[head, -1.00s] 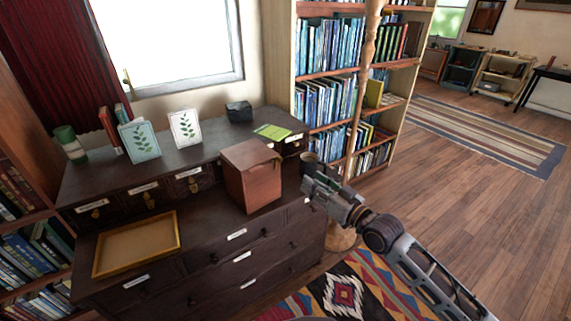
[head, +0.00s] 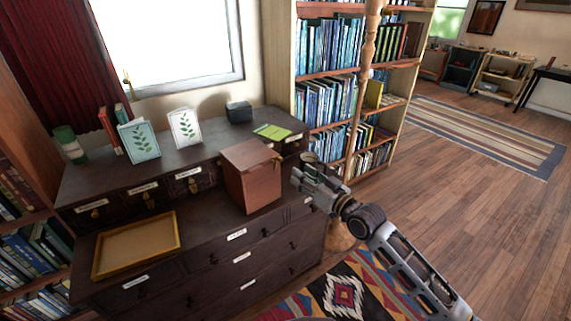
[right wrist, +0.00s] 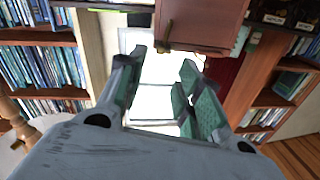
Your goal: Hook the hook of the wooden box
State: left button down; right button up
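The wooden box (head: 252,180) is reddish brown and stands upright on the dark dresser, with its lid down. A small hook (head: 277,160) shows on its right side near the lid edge; whether it is fastened is too small to tell. In the right wrist view the box (right wrist: 205,22) is at the top centre, with a thin metal hook (right wrist: 167,30) on its face. My right gripper (head: 301,170) is just right of the box, apart from it. In the right wrist view my right gripper (right wrist: 160,75) has its green-padded fingers spread, with nothing between them. My left gripper is out of view.
The dresser (head: 205,247) holds a yellow-rimmed tray (head: 137,246), two leaf-print cards, a green notebook (head: 272,131) and a dark small box (head: 239,112). A bookshelf (head: 328,72) with a wooden post stands behind my right gripper. Open floor lies to the right.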

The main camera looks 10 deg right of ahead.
aim_at(282, 160)
jog(key=shift+b+x, duration=0.3)
jog(key=shift+x, duration=3.95)
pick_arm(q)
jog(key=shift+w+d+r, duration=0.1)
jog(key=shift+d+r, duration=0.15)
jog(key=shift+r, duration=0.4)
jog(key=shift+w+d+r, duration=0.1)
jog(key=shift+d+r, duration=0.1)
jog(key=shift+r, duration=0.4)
pick_arm(e)
jog(key=shift+w+a, duration=0.1)
jog(key=shift+w, duration=0.1)
jog(key=shift+c, duration=0.3)
grip_shut()
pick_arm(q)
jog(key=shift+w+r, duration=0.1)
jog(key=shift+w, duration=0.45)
